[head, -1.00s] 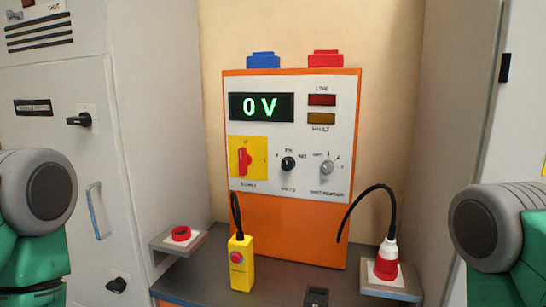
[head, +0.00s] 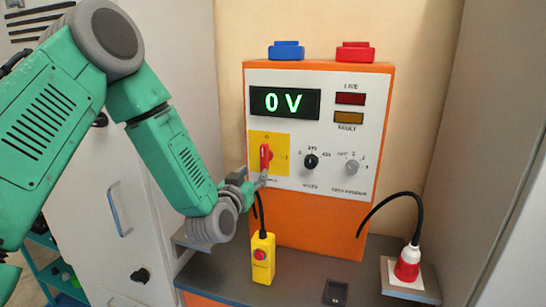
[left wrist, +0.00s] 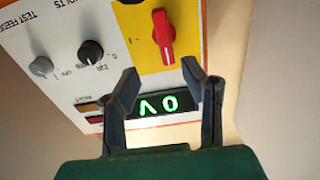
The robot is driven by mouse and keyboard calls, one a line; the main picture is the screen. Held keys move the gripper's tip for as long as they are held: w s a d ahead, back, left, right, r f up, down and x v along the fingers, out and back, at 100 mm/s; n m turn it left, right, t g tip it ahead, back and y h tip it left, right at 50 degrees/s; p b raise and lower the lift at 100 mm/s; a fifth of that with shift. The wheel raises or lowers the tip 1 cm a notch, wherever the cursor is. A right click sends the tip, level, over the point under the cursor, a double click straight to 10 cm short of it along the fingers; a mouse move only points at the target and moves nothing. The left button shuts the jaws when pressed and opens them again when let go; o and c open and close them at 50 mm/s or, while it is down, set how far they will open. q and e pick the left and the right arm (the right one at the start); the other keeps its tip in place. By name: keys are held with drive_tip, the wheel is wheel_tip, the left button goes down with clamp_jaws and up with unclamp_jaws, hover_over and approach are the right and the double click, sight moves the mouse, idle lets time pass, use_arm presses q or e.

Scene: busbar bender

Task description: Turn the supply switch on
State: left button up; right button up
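The supply switch is a red rotary handle (head: 265,157) on a yellow plate (head: 283,143) at the left of the orange cabinet's white panel. The handle stands upright, toward the 0 mark. My left gripper (head: 255,182) is just below and in front of it. In the left wrist view, the red handle (left wrist: 164,40) lies just beyond the two parted fingertips of my left gripper (left wrist: 160,68), apart from them and nothing between the fingers. That view is upside down. The green display (head: 285,103) reads 0 V. My right gripper is not in view.
The volts knob (head: 310,162) and a grey knob (head: 351,167) are right of the switch. A red plug (head: 407,263) with a black cable stands right. A grey cabinet is behind my arm.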

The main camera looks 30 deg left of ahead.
sight(261, 160)
use_arm(q)
drive_tip(key=x, duration=0.3)
drive_tip(key=a+p+x, duration=0.1)
drive_tip(key=x, duration=0.6)
drive_tip(key=shift+w+a+f+p, duration=0.15)
drive_tip(key=shift+a+f+p, duration=0.05)
drive_tip(key=shift+f+p, duration=0.1)
drive_tip(key=shift+w+d+r, duration=0.2)
drive_tip(key=shift+d, duration=0.05)
drive_tip(key=shift+w+d, duration=0.1)
drive_tip(key=shift+d, duration=0.2)
drive_tip(key=c, duration=0.8)
drive_tip(key=shift+o, duration=0.2)
drive_tip(key=shift+a, duration=0.25)
